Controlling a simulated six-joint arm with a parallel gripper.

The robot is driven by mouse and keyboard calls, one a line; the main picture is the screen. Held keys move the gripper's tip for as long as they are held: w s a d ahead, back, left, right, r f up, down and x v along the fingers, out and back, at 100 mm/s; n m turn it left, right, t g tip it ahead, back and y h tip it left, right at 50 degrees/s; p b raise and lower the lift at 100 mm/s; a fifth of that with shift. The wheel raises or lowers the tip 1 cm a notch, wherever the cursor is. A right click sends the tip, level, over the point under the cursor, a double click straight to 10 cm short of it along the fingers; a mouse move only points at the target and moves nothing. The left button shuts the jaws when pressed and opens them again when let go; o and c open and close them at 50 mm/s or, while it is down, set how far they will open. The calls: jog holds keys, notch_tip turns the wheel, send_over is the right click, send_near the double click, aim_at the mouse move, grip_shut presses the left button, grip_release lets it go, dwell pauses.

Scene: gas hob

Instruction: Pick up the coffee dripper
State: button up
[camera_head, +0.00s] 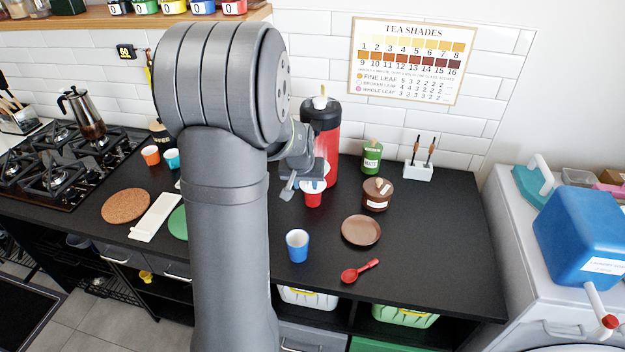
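A small red cup-shaped piece with a pale rim (313,197) stands on the black counter in the middle; it may be the coffee dripper, but its top is partly covered, so I cannot be sure. My gripper (302,181) is right at its upper left, in front of the tall red flask. One grey finger shows left of the red piece. The other finger is hard to make out, and I cannot tell whether the gripper touches or holds anything. My own arm hides the counter to the left of it.
The red flask (332,150) with a black lid stands close behind. A brown jar (377,194), a brown plate (361,230), a blue cup (297,246) and a red scoop (360,271) are nearby. The right front counter is clear. A gas hob (45,180) is left.

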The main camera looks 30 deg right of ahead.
jog(key=shift+x, duration=1.35)
jog(key=shift+c, duration=0.3)
grip_shut()
jog(key=shift+r, duration=0.1)
